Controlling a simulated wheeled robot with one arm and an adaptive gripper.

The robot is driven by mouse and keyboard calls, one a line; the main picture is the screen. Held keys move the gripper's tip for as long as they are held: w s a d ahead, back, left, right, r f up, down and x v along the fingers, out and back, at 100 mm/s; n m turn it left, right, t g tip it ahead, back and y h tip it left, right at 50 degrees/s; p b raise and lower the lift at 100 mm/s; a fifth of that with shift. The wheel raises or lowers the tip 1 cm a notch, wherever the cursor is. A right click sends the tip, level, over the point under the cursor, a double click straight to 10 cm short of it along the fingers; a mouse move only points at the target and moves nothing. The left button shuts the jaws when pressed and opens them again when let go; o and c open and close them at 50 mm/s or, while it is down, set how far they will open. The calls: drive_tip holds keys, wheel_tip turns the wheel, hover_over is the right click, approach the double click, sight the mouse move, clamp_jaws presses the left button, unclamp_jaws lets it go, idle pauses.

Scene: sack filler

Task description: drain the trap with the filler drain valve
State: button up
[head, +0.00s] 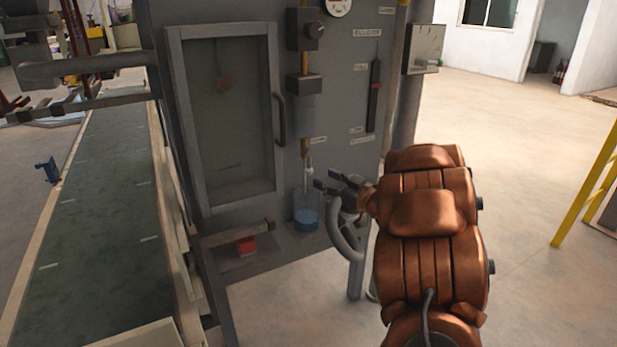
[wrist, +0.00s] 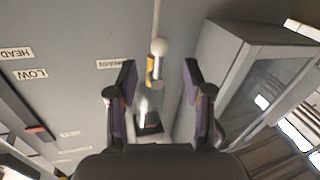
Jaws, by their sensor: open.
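The filler drain valve shows in the wrist view as a brass body (wrist: 150,70) with a pale round knob (wrist: 159,46), beside a label that seems to read DRAIN. In the head view the valve (head: 308,160) sits low on the brass pipe, above a clear jar (head: 306,213) holding blue liquid. My gripper (head: 328,179) is open, just right of the valve and jar. In the wrist view the valve lies between the spread fingers of my gripper (wrist: 159,68), with no visible contact.
A glass-fronted door (head: 228,115) with a handle (head: 280,118) is left of the pipe. A slider (head: 374,95) is on the panel to the right. A curved grey tube (head: 345,240) stands below my gripper. A conveyor (head: 95,215) runs along the left. Open floor lies right.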

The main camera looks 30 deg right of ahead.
sight(312, 172)
drive_tip(key=shift+b+x, duration=0.4)
drive_tip(key=shift+x, duration=3.5)
clamp_jaws()
